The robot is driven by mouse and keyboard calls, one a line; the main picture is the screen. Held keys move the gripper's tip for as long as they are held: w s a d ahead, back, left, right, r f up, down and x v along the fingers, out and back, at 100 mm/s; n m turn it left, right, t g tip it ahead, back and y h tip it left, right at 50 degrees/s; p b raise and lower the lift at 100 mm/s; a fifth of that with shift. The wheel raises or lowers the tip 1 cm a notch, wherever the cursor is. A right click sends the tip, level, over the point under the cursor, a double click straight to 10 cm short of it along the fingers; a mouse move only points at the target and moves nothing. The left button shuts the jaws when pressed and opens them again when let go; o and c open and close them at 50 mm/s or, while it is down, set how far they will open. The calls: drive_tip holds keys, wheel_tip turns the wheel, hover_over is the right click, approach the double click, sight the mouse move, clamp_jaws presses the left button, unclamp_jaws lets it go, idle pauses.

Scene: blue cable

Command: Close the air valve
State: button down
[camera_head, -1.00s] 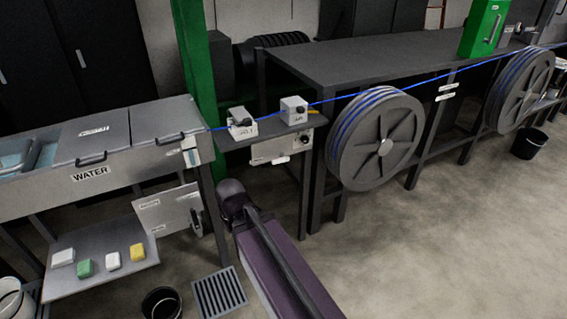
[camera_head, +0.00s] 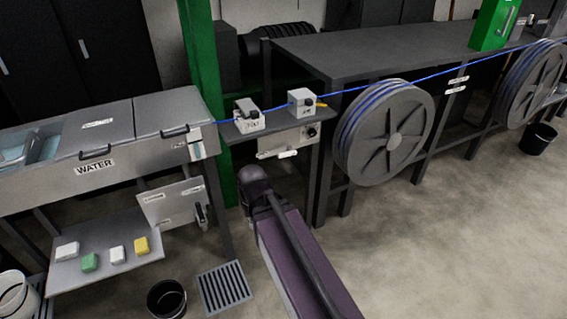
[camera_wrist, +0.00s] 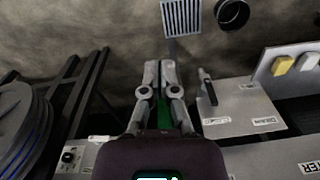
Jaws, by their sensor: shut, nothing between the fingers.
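I cannot read which label names the air valve. Below the shelf is a grey panel with a dark knob (camera_head: 312,131); a knobbed box also shows at lower left in the wrist view (camera_wrist: 76,156). A labelled panel (camera_head: 169,204) with a black lever (camera_head: 201,213) hangs below the water tank; the lever also shows in the wrist view (camera_wrist: 208,88). My gripper (camera_wrist: 160,66) is shut and empty, apart from the lever. In the head view my arm hides it.
The water tank (camera_head: 150,150) stands at left, with coloured blocks on a low shelf (camera_head: 75,278). A floor grate (camera_head: 224,288) and black bucket (camera_head: 167,299) lie near my arm. Cable reels (camera_head: 385,135) stand at right beside the long table (camera_head: 380,50). The right floor is clear.

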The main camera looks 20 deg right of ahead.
sight(286, 152)
drive_tip(key=w+d+f+m+t+y+b, duration=0.2)
drive_tip(key=w+d+f+m+t+b, duration=0.3)
drive_tip(key=w+m+b, duration=0.4)
drive_tip(key=w+d+f+m+t+y+b, duration=0.15)
drive_tip(key=w+d+f+m+b, duration=0.25)
drive_tip(key=w+f+m+b, duration=0.5)
drive_tip(key=w+d+m+t+h+b, duration=0.1)
drive_tip(key=w+d+m+t+b, duration=0.2)
drive_tip(key=w+d+m, duration=0.3)
drive_tip(key=w+d+m+t+h+b, duration=0.2)
drive_tip(key=w+d+m+t+b, duration=0.2)
drive_tip(key=d+m, duration=0.7)
drive_tip(key=shift+w+d+f+b, duration=0.4)
drive_tip(key=shift+w+d+b, duration=0.45)
drive_tip(key=shift+d, duration=0.2)
drive_tip(key=shift+w, duration=0.1)
drive_tip(key=w, duration=0.9)
drive_tip(key=shift+w+a+r+p, duration=0.15)
drive_tip(key=shift+r+p, duration=0.15)
drive_tip(key=shift+p, duration=0.05)
